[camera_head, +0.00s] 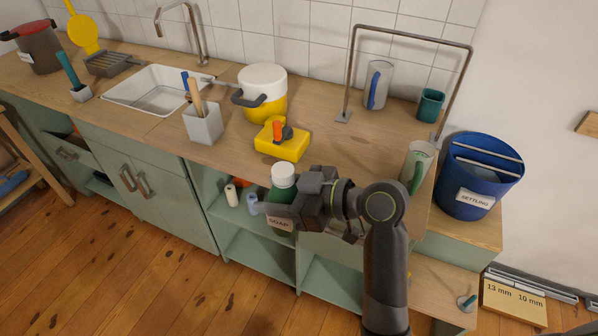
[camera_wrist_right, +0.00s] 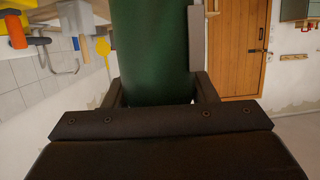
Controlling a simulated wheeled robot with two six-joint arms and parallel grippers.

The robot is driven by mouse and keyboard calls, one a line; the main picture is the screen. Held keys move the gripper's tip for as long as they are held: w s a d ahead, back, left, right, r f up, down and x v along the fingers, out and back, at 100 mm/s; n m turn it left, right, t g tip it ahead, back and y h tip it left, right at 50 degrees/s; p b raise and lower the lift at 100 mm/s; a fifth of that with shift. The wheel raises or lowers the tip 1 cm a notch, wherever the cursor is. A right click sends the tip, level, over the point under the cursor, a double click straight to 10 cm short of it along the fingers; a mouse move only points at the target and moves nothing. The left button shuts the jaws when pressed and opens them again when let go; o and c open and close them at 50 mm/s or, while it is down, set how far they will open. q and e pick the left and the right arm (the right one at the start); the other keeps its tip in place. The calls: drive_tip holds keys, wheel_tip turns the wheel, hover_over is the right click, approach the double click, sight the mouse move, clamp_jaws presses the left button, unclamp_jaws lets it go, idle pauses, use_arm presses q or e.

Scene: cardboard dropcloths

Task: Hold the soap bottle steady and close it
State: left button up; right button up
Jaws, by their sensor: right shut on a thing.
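The green soap bottle (camera_head: 283,195) has a white cap on top and a label reading SOAP. It is upright, just in front of the counter's front edge. My right gripper (camera_head: 275,208) is shut around the bottle's body below the cap. In the right wrist view the green body (camera_wrist_right: 150,50) fills the space between the fingers. Whether the cap is fully seated cannot be told. Part of the bottle is hidden behind my right gripper. My left gripper does not show in either view.
The wooden counter (camera_head: 340,160) holds a yellow box (camera_head: 284,149), a white-and-yellow pot (camera_head: 263,90), a utensil holder (camera_head: 203,124) and a sink (camera_head: 158,90). A blue bucket (camera_head: 478,180) stands at the right. Small bottles (camera_head: 231,195) are on the open shelf below.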

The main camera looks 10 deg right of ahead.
idle(0.3)
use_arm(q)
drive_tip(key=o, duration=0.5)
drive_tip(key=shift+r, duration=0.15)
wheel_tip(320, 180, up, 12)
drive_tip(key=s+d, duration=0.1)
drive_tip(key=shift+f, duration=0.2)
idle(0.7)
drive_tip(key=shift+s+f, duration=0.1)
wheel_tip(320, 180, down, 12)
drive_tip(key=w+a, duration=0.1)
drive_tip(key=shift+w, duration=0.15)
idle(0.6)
